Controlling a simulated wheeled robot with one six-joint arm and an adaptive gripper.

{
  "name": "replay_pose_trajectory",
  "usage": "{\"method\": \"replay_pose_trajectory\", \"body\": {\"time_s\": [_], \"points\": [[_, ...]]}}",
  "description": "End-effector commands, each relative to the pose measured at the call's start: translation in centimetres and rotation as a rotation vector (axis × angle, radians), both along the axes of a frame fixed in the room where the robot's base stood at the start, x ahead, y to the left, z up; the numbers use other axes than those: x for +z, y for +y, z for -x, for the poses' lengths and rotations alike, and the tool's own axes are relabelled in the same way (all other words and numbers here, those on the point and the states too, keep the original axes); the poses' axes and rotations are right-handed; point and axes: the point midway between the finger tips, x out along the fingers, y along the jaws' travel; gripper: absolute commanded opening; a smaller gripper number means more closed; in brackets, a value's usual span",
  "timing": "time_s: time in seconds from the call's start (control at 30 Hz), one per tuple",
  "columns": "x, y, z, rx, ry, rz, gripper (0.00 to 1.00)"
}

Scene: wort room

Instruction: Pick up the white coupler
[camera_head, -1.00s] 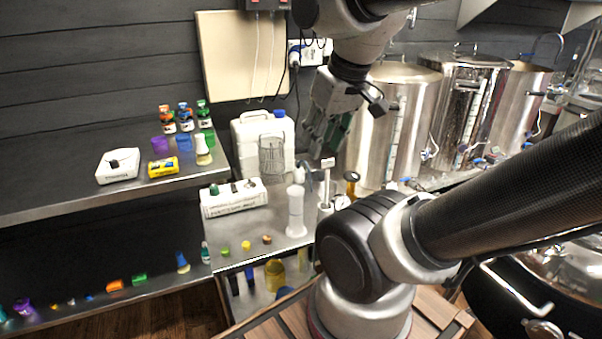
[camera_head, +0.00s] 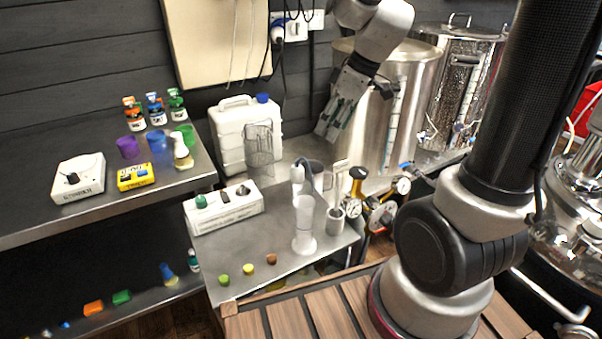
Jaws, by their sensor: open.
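I cannot pick out the white coupler for certain. Pale pieces stand on the steel table (camera_head: 284,272): a tall white cylinder (camera_head: 304,226), a white bottle with a bent spout (camera_head: 297,178) behind it, and a small cup holding white upright pieces (camera_head: 337,218). Any of these may hide it. My gripper (camera_head: 328,131) is open and empty. It hangs above the back of the table, pointing down, in front of a steel kettle and right of the glass mesh-like beaker (camera_head: 259,150). It touches nothing that I can see.
A white jug with blue cap (camera_head: 232,130) and a white stirrer box (camera_head: 222,209) stand on the table. Small green, yellow and brown pieces lie near its front edge. Steel kettles (camera_head: 390,100) stand behind. Gauges (camera_head: 381,214) sit right of the table. A left shelf (camera_head: 100,211) holds bottles and cups.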

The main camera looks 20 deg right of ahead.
Motion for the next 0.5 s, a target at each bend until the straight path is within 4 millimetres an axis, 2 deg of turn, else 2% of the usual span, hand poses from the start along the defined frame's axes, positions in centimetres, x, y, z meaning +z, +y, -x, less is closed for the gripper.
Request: {"method": "replay_pose_trajectory", "body": {"time_s": [0.03, 0.1, 0.2, 0.3, 0.5], "points": [[-1.9, 0.8, -1.6, 0.063, 0.005, -0.004, 0.59], [-4.1, 1.7, -3.5, 0.151, -0.011, -0.008, 0.59], [-6.7, 2.7, -5.4, 0.246, -0.029, -0.010, 0.59], [-8.5, 3.3, -6.6, 0.304, -0.044, -0.009, 0.59], [-10.7, 4.1, -7.3, 0.342, -0.052, -0.008, 0.59]]}}
